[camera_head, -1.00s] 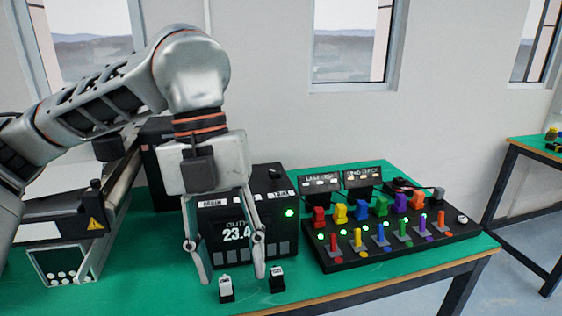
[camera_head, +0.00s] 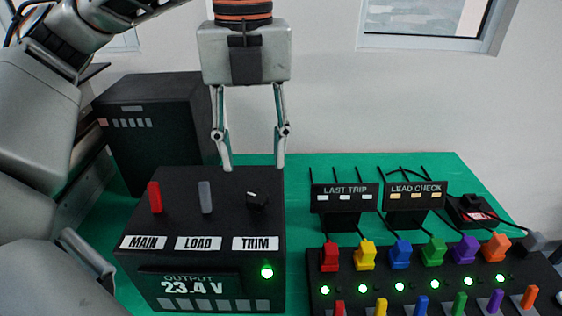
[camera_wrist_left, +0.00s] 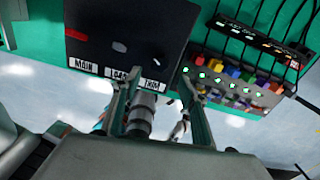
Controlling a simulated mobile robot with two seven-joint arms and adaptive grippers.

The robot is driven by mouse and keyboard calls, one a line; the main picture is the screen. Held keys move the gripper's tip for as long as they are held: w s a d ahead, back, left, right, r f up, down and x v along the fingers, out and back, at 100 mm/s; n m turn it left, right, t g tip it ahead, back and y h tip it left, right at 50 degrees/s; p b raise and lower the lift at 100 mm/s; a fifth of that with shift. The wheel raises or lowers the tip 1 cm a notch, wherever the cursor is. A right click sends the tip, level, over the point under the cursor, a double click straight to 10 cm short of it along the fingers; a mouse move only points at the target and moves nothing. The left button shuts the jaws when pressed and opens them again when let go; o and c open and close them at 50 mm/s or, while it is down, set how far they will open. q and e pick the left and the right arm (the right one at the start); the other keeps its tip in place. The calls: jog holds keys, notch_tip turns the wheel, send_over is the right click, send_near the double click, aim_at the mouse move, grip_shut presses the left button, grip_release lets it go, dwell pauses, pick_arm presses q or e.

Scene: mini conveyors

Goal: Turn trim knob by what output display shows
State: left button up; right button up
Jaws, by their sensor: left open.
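The trim knob (camera_head: 256,200) is a small black knob with a pale mark, on top of the black power box (camera_head: 228,218) above the TRIM label (camera_head: 255,243). The output display (camera_head: 190,285) on the box's front reads 23.4 V, with a lit green light beside it. My left gripper (camera_head: 252,168) is open and empty, pointing down above the back of the box, with one finger on each side of the knob's column in the picture. The left wrist view shows the box top and the open fingers (camera_wrist_left: 160,100). My right gripper is not in view.
A red lever (camera_head: 155,197) and a grey lever (camera_head: 205,197) stand left of the knob. A dark cabinet (camera_head: 150,130) is behind left. A panel (camera_head: 420,280) with coloured plugs and lit green lights lies right, before LAST TRIP (camera_head: 345,190) and LEAD CHECK (camera_head: 415,190) signs.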

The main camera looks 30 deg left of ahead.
aim_at(256, 196)
pick_arm(q)
jog(key=shift+w, duration=0.2)
jog(key=f, duration=0.4)
jog(key=shift+s+f+b, duration=0.2)
jog(key=shift+s+b, duration=0.1)
jog(key=shift+b, duration=0.1)
notch_tip(256, 196, down, 2)
jog(key=shift+w+f, duration=0.1)
jog(key=shift+f, duration=0.5)
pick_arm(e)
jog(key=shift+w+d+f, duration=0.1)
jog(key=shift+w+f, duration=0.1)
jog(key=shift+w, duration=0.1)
pick_arm(q)
jog(key=c, duration=1.1)
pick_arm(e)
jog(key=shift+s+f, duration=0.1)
